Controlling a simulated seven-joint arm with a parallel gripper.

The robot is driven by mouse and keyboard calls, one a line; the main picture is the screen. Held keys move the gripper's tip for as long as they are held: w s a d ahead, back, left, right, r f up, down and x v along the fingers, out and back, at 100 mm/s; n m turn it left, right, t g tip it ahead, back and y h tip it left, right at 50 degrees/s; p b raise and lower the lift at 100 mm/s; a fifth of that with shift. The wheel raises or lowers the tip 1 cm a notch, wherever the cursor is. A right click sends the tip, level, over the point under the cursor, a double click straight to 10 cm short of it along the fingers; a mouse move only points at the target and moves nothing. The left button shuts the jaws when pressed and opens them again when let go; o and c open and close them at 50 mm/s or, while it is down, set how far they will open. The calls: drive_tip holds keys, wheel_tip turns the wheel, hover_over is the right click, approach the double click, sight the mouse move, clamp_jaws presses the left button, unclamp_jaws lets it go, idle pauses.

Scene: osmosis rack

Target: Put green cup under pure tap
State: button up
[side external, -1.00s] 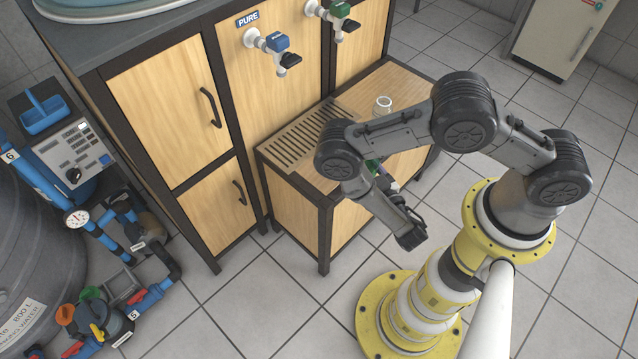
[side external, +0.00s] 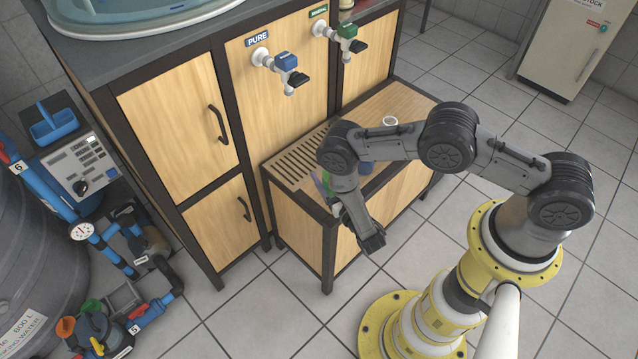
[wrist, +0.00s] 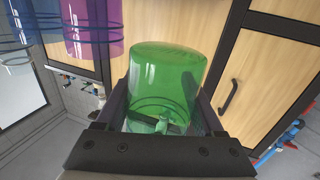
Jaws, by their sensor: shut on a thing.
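The clear green cup (wrist: 165,68) fills the middle of the wrist view, between the fingers of my gripper (wrist: 165,98), which is shut on it. In the side external view my arm hides most of the gripper and cup; a little green (side external: 331,183) shows left of the wrist, over the near end of the bench. The pure tap (side external: 286,66), with a blue handle, sticks out of the wooden cabinet under the PURE label (side external: 257,38). The cup is apart from it, to its lower right.
The low bench (side external: 345,225) has a slatted drain area (side external: 300,158) in front of the pure tap. A green-handled tap (side external: 347,36) is farther right. A clear cup (side external: 390,121) stands on the bench. Blue (wrist: 45,22) and purple (wrist: 93,32) cups show upper left in the wrist view.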

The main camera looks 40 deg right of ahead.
drive_tip(key=w+f, duration=0.2)
drive_tip(key=f, duration=0.1)
drive_tip(key=shift+w, duration=0.2)
drive_tip(key=shift+w+a+f, duration=0.1)
drive_tip(key=shift+w+f, duration=0.1)
drive_tip(key=shift+f, duration=0.3)
drive_tip(key=shift+w+f, duration=0.2)
drive_tip(key=shift+f, duration=0.95)
drive_tip(key=shift+f, duration=0.2)
drive_tip(key=o, duration=1.3)
drive_tip(key=v, duration=1.4)
drive_tip(key=shift+d+r, duration=0.3)
drive_tip(key=shift+r, duration=0.05)
